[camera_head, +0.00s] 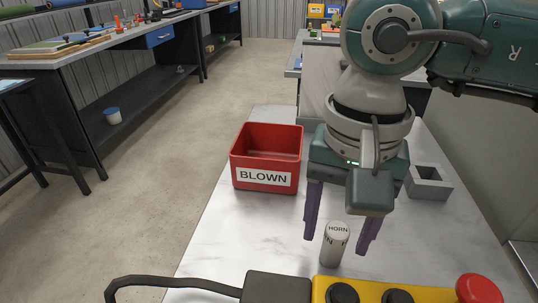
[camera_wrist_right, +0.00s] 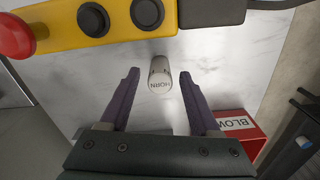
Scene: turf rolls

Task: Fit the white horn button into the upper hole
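The white horn button (camera_head: 335,246) is a short white cylinder with HORN printed on its top. It appears to stand upright on the marbled worktop, near the yellow control box (camera_head: 323,288). My right gripper (camera_head: 336,243) points down with its purple fingers open, one on each side of the button. In the right wrist view the button (camera_wrist_right: 160,76) lies between the fingertips, with gaps on both sides. Two dark round fittings (camera_wrist_right: 93,18) (camera_wrist_right: 147,13) show on the yellow box; I cannot tell which is the upper hole. My left gripper is not in view.
A red bin marked BLOWN (camera_head: 267,139) stands behind the button to the left. A grey hollow block (camera_head: 428,182) is at the right. A red knob (camera_head: 478,290) sits on the box's right end, and a black cable (camera_head: 170,281) runs left. The worktop left of the button is clear.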

